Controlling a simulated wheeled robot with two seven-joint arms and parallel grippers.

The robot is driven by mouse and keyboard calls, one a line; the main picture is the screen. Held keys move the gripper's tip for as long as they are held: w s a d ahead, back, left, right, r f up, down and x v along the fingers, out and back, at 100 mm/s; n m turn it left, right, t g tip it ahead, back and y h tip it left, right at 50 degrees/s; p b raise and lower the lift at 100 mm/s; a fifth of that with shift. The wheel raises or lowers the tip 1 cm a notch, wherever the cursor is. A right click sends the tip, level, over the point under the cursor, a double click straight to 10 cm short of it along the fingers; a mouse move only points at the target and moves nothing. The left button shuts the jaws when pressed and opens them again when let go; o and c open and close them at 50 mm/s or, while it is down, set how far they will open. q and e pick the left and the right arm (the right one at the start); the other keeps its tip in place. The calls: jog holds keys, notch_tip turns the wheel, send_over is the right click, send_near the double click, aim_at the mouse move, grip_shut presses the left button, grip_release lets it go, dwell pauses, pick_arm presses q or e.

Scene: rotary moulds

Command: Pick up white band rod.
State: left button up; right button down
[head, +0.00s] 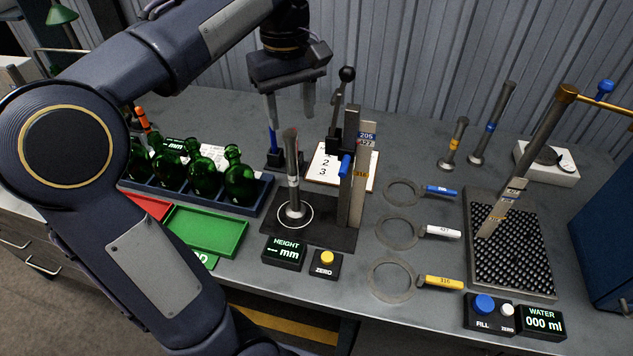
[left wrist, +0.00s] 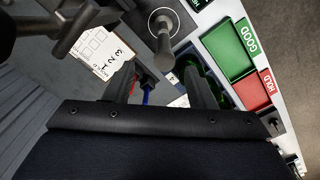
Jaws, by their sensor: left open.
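A grey metal rod (head: 292,178) stands upright on a round foot inside a white ring on the dark gauge plate. A pale band shows partway up it, but its exact colour is hard to tell. My left gripper (head: 289,116) is open and empty, pointing down above and behind the rod's top. In the left wrist view the same rod (left wrist: 164,45) shows just beyond the gap between my open fingers (left wrist: 160,70), apart from them. Two other rods stand at the back, one with an orange band (head: 454,144) and one with a blue band (head: 490,126). My right gripper is out of view.
The height gauge post (head: 358,180) stands close right of the rod. Green bottles (head: 203,176) in a rack and a green tray (head: 205,232) lie left. Several ring gauges (head: 402,232) and a bead-filled tray (head: 468,215) lie right.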

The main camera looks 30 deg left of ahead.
aim_at(290, 133)
pick_arm(q)
jog(key=shift+w+f, duration=0.1)
jog(key=shift+w, duration=0.2)
jog(key=shift+f+n, duration=0.3)
jog(key=f, duration=0.4)
jog(key=s+f, duration=0.1)
jog(key=f, duration=0.2)
jog(key=shift+a, duration=0.2)
jog(key=shift+r, duration=0.1)
jog(key=shift+c, duration=0.4)
grip_shut()
